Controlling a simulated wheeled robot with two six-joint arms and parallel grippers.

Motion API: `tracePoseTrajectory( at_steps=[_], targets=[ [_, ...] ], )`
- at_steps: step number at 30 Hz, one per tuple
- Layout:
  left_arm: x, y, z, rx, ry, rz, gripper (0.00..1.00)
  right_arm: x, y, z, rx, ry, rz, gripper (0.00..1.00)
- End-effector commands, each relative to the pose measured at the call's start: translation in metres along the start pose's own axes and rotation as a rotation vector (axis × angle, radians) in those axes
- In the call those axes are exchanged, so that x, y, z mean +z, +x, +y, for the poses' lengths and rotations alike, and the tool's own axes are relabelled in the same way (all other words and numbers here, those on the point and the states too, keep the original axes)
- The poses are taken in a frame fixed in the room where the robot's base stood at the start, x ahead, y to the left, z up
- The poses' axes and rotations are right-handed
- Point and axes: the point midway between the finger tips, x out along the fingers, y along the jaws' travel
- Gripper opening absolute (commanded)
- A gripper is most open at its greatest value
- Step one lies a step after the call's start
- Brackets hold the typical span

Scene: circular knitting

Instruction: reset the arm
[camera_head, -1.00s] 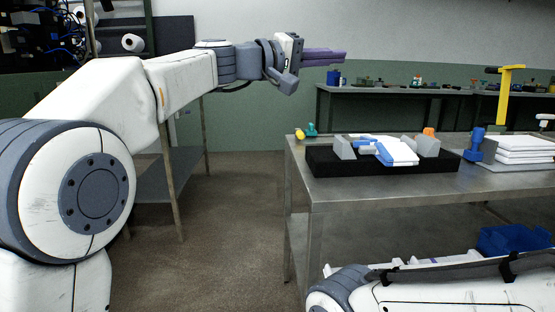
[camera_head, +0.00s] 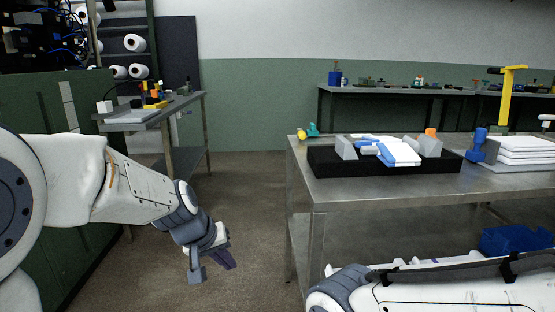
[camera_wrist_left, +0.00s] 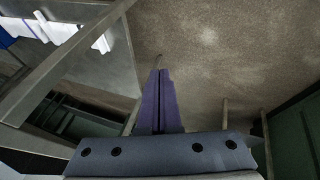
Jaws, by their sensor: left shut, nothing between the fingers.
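My left arm comes in from the left in the head view. My left gripper (camera_head: 226,260) has purple fingers and hangs low over the open floor, left of the steel table (camera_head: 350,191). In the left wrist view the gripper fingers (camera_wrist_left: 160,95) lie side by side, shut with nothing between them. My right arm lies across the lower right of the head view, but its gripper is outside the picture.
A black tray (camera_head: 325,161) with grey blocks and a blue-and-white piece sits on the steel table. A white stack (camera_head: 525,150) and a yellow stand (camera_head: 508,92) are at its right. A side bench (camera_head: 185,105) stands at the left. The floor (camera_head: 245,170) between is clear.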

Motion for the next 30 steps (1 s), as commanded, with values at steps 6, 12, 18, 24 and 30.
tracePoseTrajectory(
  at_steps=[6,12,18,24,30],
  targets=[
    [0.065,0.011,-0.067,-0.163,0.109,-0.081,0.0,0.0,0.0,0.0,0.0,0.0,0.0,0.5],
    [0.116,0.011,-0.108,-0.251,0.207,-0.148,0.0,0.0,0.0,0.0,0.0,0.0,0.0,0.5],
    [0.144,0.004,-0.091,-0.241,0.327,-0.204,0.0,0.0,-0.001,0.0,0.0,0.0,0.0,0.5],
    [0.171,-0.009,-0.053,-0.194,0.45,-0.268,0.0,0.0,-0.002,0.0,0.0,0.0,0.0,0.5],
    [0.204,-0.027,-0.021,-0.146,0.584,-0.337,0.0,0.0,-0.003,0.0,0.0,0.0,0.0,0.5]
  ],
)
